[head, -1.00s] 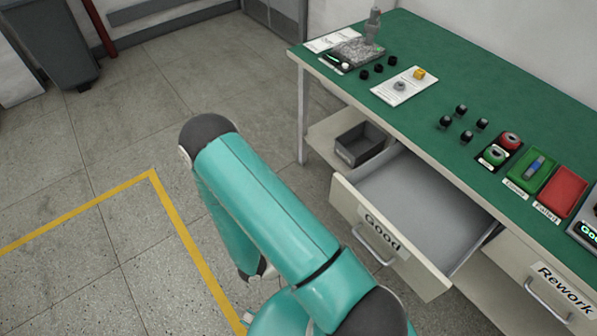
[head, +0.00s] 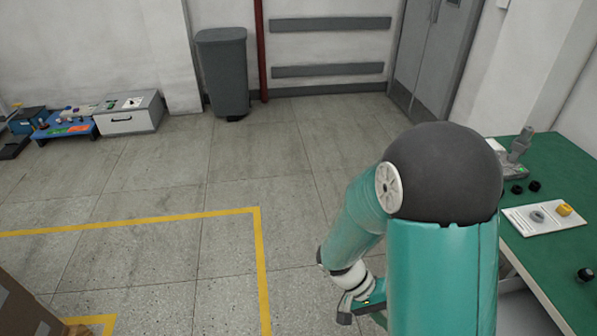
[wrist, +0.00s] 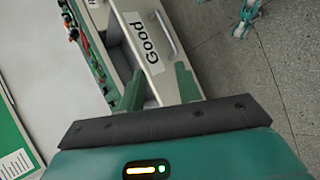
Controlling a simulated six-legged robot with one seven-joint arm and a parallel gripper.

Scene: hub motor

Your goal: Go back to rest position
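My gripper (wrist: 159,75) shows in the wrist view with two green fingers standing apart and nothing visible between them. Beyond them is the drawer front labelled "Good" (wrist: 152,62), with a handle, and the drawer stands pulled out from the bench. In the head view my bent teal arm fills the right centre. The end of the arm hangs low over the floor, partly hidden behind the upper link, and its fingers are not clear there.
The green workbench (head: 560,255) is at right, with a white card (head: 545,228) and small black parts. A grey bin (head: 224,75) stands by the far wall. A white drawer cabinet (head: 130,118) and blue stand (head: 65,128) are at left. Open floor with yellow lines lies between.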

